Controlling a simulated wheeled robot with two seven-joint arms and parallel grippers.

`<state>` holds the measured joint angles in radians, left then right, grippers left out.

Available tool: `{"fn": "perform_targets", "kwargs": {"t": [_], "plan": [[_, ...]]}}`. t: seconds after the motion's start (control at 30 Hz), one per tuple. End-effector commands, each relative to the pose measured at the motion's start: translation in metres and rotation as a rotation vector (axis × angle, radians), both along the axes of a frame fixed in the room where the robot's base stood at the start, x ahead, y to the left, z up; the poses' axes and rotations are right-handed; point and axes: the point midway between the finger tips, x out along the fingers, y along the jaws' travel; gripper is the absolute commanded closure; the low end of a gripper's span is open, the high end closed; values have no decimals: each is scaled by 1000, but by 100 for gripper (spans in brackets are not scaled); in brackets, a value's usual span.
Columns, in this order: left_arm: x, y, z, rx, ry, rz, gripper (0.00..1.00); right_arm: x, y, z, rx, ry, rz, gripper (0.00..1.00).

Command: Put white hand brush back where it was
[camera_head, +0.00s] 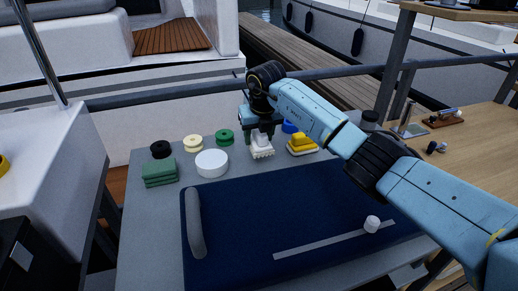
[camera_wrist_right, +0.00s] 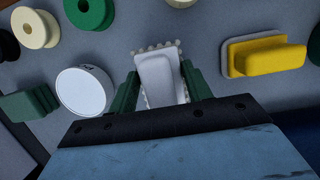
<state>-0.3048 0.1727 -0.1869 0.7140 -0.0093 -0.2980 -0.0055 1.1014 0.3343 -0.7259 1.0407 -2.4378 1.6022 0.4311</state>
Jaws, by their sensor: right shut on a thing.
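The white hand brush (camera_head: 261,152) is between the fingers of my right gripper (camera_head: 262,140), at the back of the grey table. In the right wrist view the brush (camera_wrist_right: 160,76) lies between the two dark green fingers of the right gripper (camera_wrist_right: 160,92), bristles showing around its edge. The right gripper is shut on it. Whether the brush touches the table cannot be told. My left gripper is not in view.
Left of the brush are a white round tub (camera_head: 212,163), green, cream and black spools, and stacked green pads (camera_head: 160,173). A yellow hand brush (camera_head: 302,144) stands close on the right. A dark blue mat (camera_head: 260,220) with a small white cylinder (camera_head: 372,224) lies in front.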

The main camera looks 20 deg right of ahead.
Motion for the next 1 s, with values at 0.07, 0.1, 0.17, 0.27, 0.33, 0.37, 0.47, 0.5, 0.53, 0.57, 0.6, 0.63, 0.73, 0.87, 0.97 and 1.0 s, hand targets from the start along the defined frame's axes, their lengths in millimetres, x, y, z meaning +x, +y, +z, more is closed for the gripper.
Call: {"fn": "perform_targets", "kwargs": {"t": [0.07,0.1,0.17,0.27,0.33,0.37,0.47,0.5,0.53,0.57,0.6,0.63,0.73,0.87,0.97,1.0], "plan": [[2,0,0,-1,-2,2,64,0,0,-7,0,1,1,72],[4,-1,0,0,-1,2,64,-1,0,-12,0,2,1,72],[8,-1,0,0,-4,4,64,-1,1,-21,0,3,1,72],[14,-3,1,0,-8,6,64,-1,0,-35,0,3,0,72],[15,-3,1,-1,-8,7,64,0,0,-38,0,1,0,72],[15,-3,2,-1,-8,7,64,0,0,-38,0,0,1,72],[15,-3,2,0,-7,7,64,0,0,-37,0,-1,1,72],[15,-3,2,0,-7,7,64,0,0,-37,0,-1,1,72],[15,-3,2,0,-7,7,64,0,0,-37,0,0,1,72],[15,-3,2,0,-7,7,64,0,0,-38,-1,0,1,72],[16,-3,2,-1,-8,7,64,0,0,-39,-1,0,1,72],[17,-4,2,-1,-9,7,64,0,0,-40,-1,0,1,72],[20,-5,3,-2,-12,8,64,0,0,-41,-1,0,1,46],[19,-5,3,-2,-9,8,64,0,0,-40,-1,0,1,29],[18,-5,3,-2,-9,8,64,0,0,-40,-1,0,1,29],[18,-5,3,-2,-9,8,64,0,0,-40,-1,0,1,29]]}}
